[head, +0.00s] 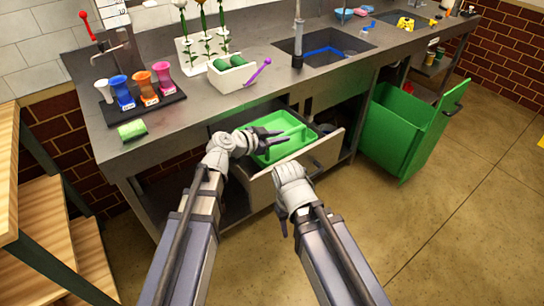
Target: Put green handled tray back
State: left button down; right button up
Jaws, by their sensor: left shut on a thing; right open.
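The green handled tray (290,149) is at the open drawer (318,160) under the counter, in or just above it. I cannot tell whether it rests on the drawer floor. My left gripper (266,143) is at the tray's left side, shut on it; the exact grip is hard to make out. My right gripper (283,222) is open and empty in front of the drawer, pointing downward, apart from the tray. The arms and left gripper hide part of the drawer and tray.
The steel counter (190,125) above the drawer holds a black rack of colored cups (137,100), a green sponge-like block (132,130), a white caddy (232,76) and a sink (325,48). A green bin (395,130) stands right of the drawer. The floor in front is clear.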

aim_at(272, 148)
pick_arm(q)
notch_tip(272, 148, down, 6)
jog(key=b, duration=0.5)
jog(key=shift+f, duration=0.2)
jog(key=shift+w+a+r, duration=0.1)
jog(key=shift+r, duration=0.05)
jog(key=shift+w+a, duration=0.15)
jog(key=shift+w, duration=0.15)
jog(key=shift+w+a, duration=0.45)
jog(key=shift+w, duration=0.15)
jog(key=shift+w+a, duration=0.4)
jog(key=shift+w, duration=0.2)
jog(key=shift+w+a+f+b, duration=0.1)
jog(key=shift+a+f+b, duration=0.05)
jog(key=shift+f+b, duration=0.35)
jog(key=shift+f, duration=0.25)
jog(key=shift+r, duration=0.1)
